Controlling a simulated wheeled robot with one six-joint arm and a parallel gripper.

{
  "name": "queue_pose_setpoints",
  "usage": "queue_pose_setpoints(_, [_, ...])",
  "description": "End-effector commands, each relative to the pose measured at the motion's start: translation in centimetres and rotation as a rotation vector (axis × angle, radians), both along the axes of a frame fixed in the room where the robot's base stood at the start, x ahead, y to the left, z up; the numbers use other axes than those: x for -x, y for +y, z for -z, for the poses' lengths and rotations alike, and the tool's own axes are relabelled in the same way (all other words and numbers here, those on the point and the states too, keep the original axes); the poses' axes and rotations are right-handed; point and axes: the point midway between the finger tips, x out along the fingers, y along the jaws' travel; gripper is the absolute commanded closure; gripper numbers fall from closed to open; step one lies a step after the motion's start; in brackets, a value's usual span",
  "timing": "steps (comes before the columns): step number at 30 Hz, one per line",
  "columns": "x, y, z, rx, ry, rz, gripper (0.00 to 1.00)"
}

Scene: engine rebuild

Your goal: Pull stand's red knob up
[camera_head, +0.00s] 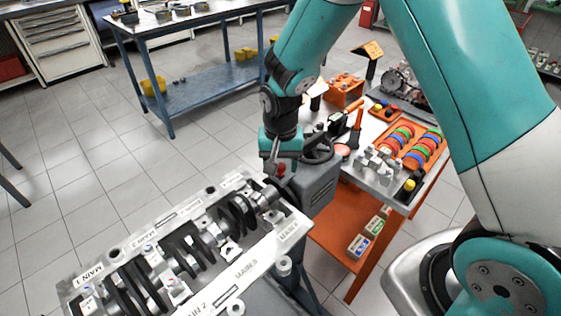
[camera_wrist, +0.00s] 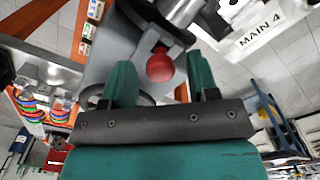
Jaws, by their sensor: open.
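The stand's red knob (camera_wrist: 160,66) shows in the wrist view just beyond and between the fingertips of my gripper (camera_wrist: 160,85). The two teal fingers stand apart, one on each side of the knob's line, with nothing clearly held. In the head view the red knob (camera_head: 280,169) is a small red spot just below my gripper (camera_head: 280,160), partly hidden by it. The stand's grey gearbox housing (camera_head: 318,180) with a dark handwheel (camera_head: 318,149) is right beside it. I cannot tell whether the fingers touch the knob.
The engine block with its crankshaft (camera_head: 205,235) extends from the stand to the lower left. An orange cart (camera_head: 330,232) with tools and coloured rings on top stands close on the right. A blue workbench (camera_head: 200,85) is farther back. The floor at left is clear.

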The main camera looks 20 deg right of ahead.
Motion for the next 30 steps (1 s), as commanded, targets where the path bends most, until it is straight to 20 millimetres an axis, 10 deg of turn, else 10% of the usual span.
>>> queue_pose_setpoints(3, [0.0, 0.0, 0.0, 0.0, 0.0, 0.0, 0.5])
queue_pose_setpoints(10, [0.0, 0.0, 0.0, 0.0, 0.0, 0.0, 1.0])
queue_pose_setpoints(28, [-0.1, 0.0, -2.8, 0.0, -0.003, 0.0, 1.0])
queue_pose_setpoints(29, [-0.1, 0.0, -2.8, 0.0, -0.003, 0.0, 0.67])
queue_pose_setpoints(30, [-0.1, 0.0, -2.8, 0.0, -0.003, 0.0, 0.57])
